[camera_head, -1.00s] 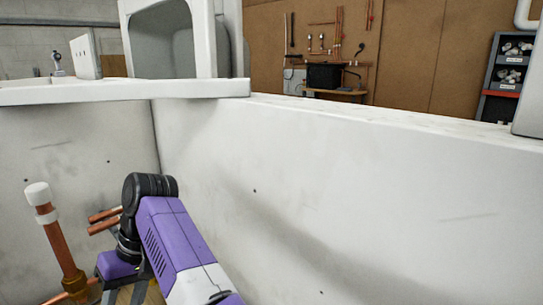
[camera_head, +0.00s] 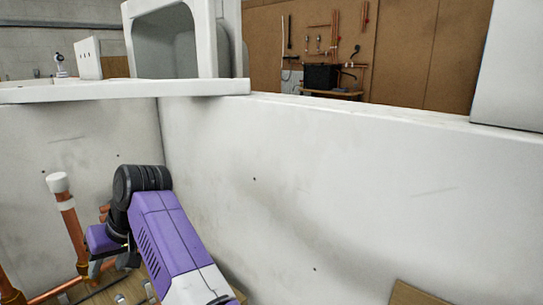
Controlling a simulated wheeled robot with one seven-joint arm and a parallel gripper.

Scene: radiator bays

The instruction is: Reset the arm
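My purple arm (camera_head: 170,235) rises from the bottom of the head view to a black joint (camera_head: 140,185), then bends down behind it. At its far end, small grey and black parts, seemingly my gripper (camera_head: 110,265), show low beside the copper pipes. They are small and partly covered by the arm, so I cannot tell whether the fingers are open or shut. I see no object held there.
A copper pipe (camera_head: 72,225) with a white cap stands close left of my arm. A pale, stained wall (camera_head: 330,190) runs along the right. A white ledge (camera_head: 100,92) crosses the back left. A brown board (camera_head: 415,295) shows at the lower right.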

